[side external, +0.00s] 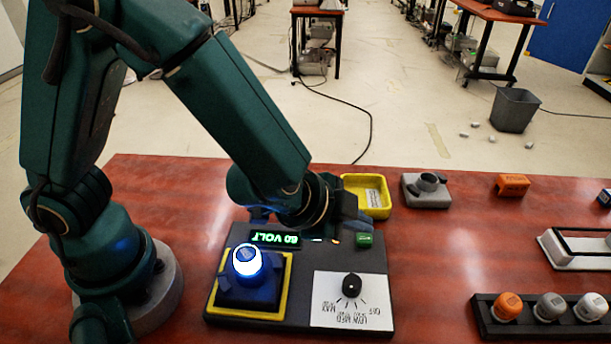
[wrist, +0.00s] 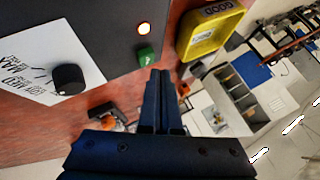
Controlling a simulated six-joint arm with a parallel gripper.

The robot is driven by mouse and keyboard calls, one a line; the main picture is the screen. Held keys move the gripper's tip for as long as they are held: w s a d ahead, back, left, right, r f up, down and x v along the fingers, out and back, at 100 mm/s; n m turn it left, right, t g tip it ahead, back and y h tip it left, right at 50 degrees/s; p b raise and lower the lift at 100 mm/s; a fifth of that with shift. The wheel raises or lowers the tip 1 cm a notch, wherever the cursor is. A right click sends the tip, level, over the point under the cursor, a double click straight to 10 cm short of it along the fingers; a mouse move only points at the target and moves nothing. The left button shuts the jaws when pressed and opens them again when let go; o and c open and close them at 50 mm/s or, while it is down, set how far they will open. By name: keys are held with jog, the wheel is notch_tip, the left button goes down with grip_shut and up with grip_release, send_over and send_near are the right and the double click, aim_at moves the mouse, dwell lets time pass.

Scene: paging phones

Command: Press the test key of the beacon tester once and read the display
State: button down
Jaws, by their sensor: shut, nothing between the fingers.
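The beacon tester (side external: 395,260) is a dark grey panel on the red table; part of it shows in the wrist view (wrist: 120,25). Its display (side external: 275,239) glows green and seems to read "60 VOLT", though the lettering is hard to read. A blue lamp unit (side external: 248,290) sits in a yellow-edged square with its dome (side external: 248,261) lit white. The green test key (side external: 364,240) is at the panel's edge; it also shows in the wrist view (wrist: 146,56). My gripper (wrist: 160,73) is shut and empty, its tips beside the key in that view. Contact cannot be told.
A black knob (side external: 352,285) stands on a white card. A yellow tray (side external: 378,210), marked GOOD in the wrist view, and a grey fixture (side external: 425,203) stand beyond the panel. A black rack (side external: 530,327) holds several lamps at the right.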

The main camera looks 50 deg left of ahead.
aim_at(357, 239)
jog(key=shift+f, duration=0.15)
dwell(0.4)
jog(key=shift+f, duration=0.3)
jog(key=shift+f, duration=0.45)
dwell(0.7)
jog(key=shift+r, duration=0.9)
jog(key=shift+r, duration=2.5)
jog(key=shift+a, duration=0.1)
